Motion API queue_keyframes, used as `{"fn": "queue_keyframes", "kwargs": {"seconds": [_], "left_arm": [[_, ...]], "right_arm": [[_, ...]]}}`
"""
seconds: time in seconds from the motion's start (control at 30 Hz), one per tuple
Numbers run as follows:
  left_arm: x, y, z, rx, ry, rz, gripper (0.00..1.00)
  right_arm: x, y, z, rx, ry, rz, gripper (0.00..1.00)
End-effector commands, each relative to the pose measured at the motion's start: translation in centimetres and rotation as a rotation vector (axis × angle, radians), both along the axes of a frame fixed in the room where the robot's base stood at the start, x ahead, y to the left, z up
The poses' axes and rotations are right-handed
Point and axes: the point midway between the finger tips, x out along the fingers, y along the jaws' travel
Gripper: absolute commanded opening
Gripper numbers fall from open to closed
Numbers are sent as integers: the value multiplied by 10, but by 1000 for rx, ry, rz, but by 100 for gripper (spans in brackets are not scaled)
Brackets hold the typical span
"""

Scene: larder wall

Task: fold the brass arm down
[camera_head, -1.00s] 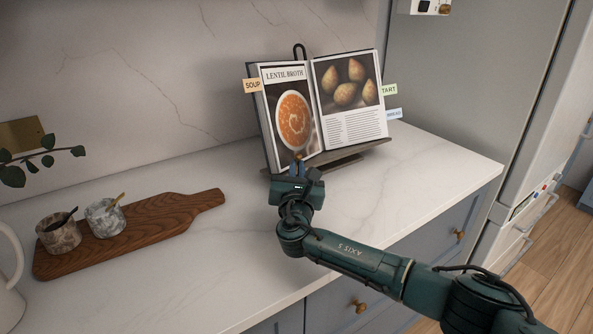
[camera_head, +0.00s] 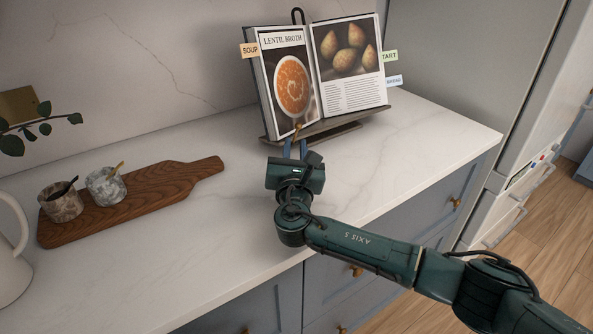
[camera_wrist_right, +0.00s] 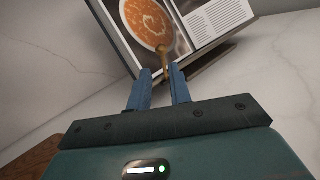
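The brass arm (camera_head: 297,130) is a thin rod at the lower edge of the open cookbook (camera_head: 292,85), which leans on a dark stand (camera_head: 335,131). In the right wrist view the brass arm (camera_wrist_right: 163,62) shows a rounded end over the left page's soup photo. My right gripper (camera_head: 295,145) is just in front of the stand. Its two blue fingers (camera_wrist_right: 161,80) are apart, with the brass arm showing in the gap and space on both sides. The brass arm's lower part is hidden behind the gripper. My left gripper is not in view.
A wooden board (camera_head: 150,198) with two stone cups (camera_head: 105,185) lies on the left of the pale counter (camera_head: 215,255). A white jug (camera_head: 10,260) and a leafy sprig (camera_head: 40,125) are at the left edge. The counter between board and stand is clear.

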Motion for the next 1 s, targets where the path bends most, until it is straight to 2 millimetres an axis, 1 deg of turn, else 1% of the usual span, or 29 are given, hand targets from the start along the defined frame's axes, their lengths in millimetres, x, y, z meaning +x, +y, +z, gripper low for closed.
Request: {"fn": "queue_keyframes", "kwargs": {"seconds": [0.03,0.2,0.3,0.4,0.53,0.77,1.0], "left_arm": [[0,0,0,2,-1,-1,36],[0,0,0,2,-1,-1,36],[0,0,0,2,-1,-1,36],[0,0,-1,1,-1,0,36],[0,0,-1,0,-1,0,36],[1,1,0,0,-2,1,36],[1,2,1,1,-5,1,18]], "right_arm": [[-12,-1,-4,3,4,2,20],[-46,-4,-10,1,9,-3,20],[-61,-4,-13,-1,8,-5,20],[-70,-5,-14,1,9,-7,20],[-75,-6,-15,-1,8,-8,20],[-76,-6,-15,-2,8,-8,20],[-77,-6,-17,21,23,-9,20]]}}
